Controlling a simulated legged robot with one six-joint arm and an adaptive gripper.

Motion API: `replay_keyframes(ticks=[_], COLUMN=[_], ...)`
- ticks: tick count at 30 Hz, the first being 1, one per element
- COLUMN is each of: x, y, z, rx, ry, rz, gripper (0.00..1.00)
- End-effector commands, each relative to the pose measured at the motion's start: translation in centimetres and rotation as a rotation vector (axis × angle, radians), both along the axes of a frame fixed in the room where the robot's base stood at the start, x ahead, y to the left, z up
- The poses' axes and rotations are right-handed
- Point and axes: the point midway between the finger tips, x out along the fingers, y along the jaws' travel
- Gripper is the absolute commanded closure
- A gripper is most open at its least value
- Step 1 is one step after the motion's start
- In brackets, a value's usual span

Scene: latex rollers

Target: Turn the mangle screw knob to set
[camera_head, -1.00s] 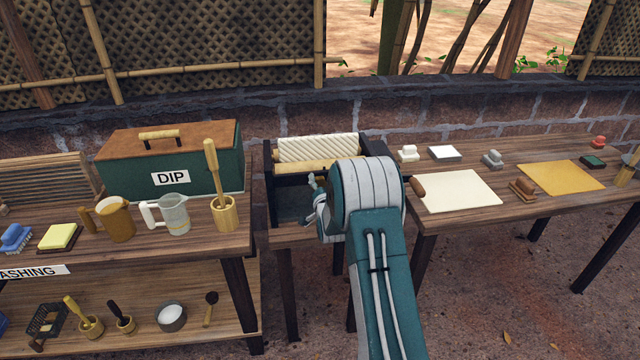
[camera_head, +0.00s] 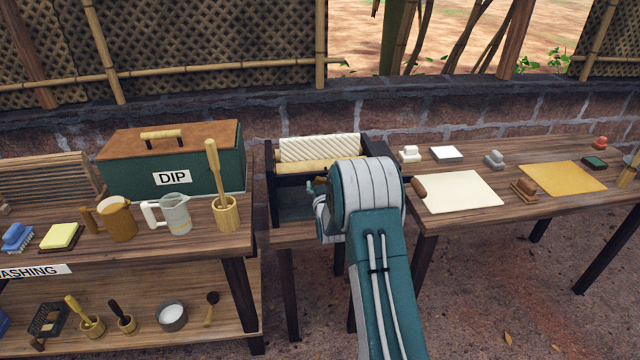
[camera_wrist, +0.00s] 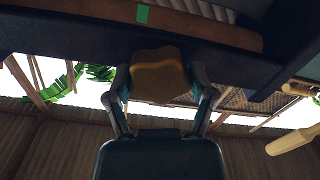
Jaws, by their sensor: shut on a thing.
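The mangle (camera_head: 283,208) stands in the middle, with a ribbed white roller (camera_head: 318,148) above a smooth tan roller (camera_head: 305,166) in a dark frame. In the wrist view, the tan-brown knob (camera_wrist: 158,76) sits below the mangle's dark bar (camera_wrist: 60,38). My gripper (camera_wrist: 160,78) has a finger on each side of the knob and is shut on it. A green mark (camera_wrist: 143,13) shows above the knob. In the head view my arm hides most of the gripper and the mangle's right front. I cannot read the knob's setting.
A washing table (camera_head: 130,250) with jugs, a mortar (camera_head: 225,212) and the DIP box (camera_head: 172,178) stands close on the left. A table on the right carries a white sheet (camera_head: 455,190), a yellow sheet (camera_head: 560,178) and stamps. A brick wall (camera_head: 300,115) runs behind.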

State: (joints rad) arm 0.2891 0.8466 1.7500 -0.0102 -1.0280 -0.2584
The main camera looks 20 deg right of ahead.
Motion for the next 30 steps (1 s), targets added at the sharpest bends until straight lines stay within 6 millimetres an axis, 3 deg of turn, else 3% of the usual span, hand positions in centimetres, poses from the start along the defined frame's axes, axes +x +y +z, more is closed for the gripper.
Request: replay_keyframes(ticks=[1,30], x=[-0.11,-0.09], y=[0.17,0.48], z=[-0.65,-1.17], rx=[-0.037,-0.922], ry=[0.026,0.282], rz=[0.002,0.009], gripper=[0.77,0.77])
